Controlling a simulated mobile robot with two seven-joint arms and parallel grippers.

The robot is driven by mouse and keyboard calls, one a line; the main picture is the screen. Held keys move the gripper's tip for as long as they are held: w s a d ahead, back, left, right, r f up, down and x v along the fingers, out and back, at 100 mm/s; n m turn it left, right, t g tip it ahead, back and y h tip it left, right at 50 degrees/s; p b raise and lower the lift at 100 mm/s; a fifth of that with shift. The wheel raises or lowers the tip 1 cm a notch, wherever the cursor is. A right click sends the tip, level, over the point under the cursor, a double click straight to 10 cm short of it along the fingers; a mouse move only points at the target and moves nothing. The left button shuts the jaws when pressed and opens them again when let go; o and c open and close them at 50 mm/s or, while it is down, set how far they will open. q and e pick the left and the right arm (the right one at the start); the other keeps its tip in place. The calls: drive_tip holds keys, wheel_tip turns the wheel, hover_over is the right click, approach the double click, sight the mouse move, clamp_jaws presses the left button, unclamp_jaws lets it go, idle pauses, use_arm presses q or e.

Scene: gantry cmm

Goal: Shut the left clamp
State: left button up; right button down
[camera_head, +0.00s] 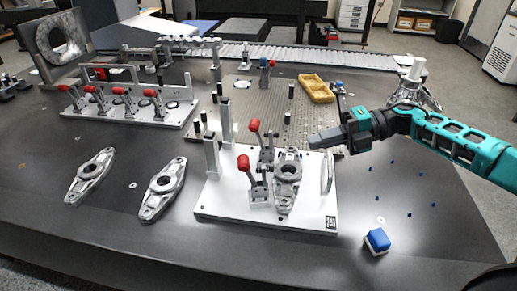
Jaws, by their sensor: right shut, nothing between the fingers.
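A white fixture plate (215,205) in the middle of the table carries two toggle clamps with red handles. The near clamp (257,187), slightly further left, has its red grip raised and leaning left. The far clamp (265,150) also has its handle raised. A grey cast part with a round hole (287,174) stands on the plate just right of the clamps. My right gripper (313,140) comes in from the right, shut and empty, above the plate's far right side. It is apart from both handles. My left gripper is out of view.
Two loose castings (162,190) (91,177) lie left of the plate. Behind it are a perforated plate (240,110) with posts and a yellow tray (317,88). A row of red-handled clamps (120,100) stands back left. A blue-topped block (377,241) sits front right.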

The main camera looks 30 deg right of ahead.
sight(263, 166)
drive_tip(key=x, duration=1.3)
drive_tip(key=shift+s+a+f+p, duration=0.1)
drive_tip(key=shift+a+p, duration=0.2)
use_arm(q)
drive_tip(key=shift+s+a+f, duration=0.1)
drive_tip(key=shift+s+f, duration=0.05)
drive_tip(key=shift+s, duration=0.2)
